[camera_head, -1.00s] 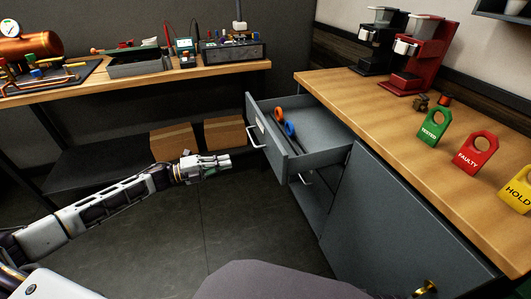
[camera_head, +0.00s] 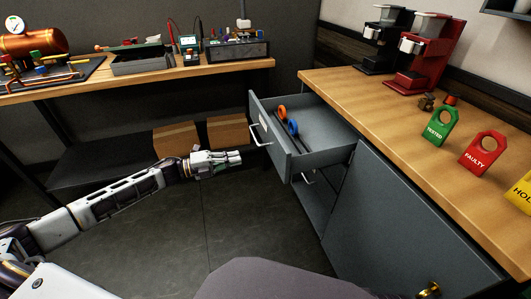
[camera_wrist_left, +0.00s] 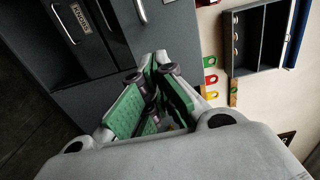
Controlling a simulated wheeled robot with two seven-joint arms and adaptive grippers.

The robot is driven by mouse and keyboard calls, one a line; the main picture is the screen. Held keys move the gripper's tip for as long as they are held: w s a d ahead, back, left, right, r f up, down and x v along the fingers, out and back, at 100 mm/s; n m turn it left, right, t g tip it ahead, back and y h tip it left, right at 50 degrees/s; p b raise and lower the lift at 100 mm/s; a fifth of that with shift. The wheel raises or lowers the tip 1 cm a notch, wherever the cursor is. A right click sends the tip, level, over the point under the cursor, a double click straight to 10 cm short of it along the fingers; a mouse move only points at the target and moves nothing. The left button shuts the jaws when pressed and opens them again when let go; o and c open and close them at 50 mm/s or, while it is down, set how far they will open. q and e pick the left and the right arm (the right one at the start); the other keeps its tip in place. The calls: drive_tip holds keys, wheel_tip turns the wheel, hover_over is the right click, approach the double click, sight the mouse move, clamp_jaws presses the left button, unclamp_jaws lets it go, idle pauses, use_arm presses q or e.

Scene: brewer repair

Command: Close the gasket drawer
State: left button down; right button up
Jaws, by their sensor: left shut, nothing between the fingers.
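The open drawer (camera_head: 306,158) juts out from the grey cabinet under the wooden counter. Tools with orange and blue handles (camera_head: 287,120) lie inside it. Its front has a bar handle (camera_head: 259,135) and a small label too small to read. My left gripper (camera_head: 238,157) is in front of the drawer, to the left of and lower than its handle, and looks apart from it. In the left wrist view its green-padded fingers (camera_wrist_left: 155,98) are shut and empty. That view also shows a front labelled KNOBS (camera_wrist_left: 76,24) with a bar handle. My right gripper is not in view.
The counter (camera_head: 390,125) holds two coffee machines and green, red and yellow tags. A workbench (camera_head: 140,80) with tools and a copper boiler stands at the back left, with cardboard boxes (camera_head: 177,139) on its lower shelf. The floor before the drawer is clear.

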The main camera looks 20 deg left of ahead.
sight(273, 150)
use_arm(q)
drive_tip(key=shift+b+x, duration=0.95)
drive_tip(key=shift+x, duration=4.8)
drive_tip(key=shift+w+d, duration=0.1)
drive_tip(key=shift+w, duration=0.05)
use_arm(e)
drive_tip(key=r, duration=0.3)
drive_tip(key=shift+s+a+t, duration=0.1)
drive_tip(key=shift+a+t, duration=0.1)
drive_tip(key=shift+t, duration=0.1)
use_arm(q)
drive_tip(key=shift+d, duration=0.1)
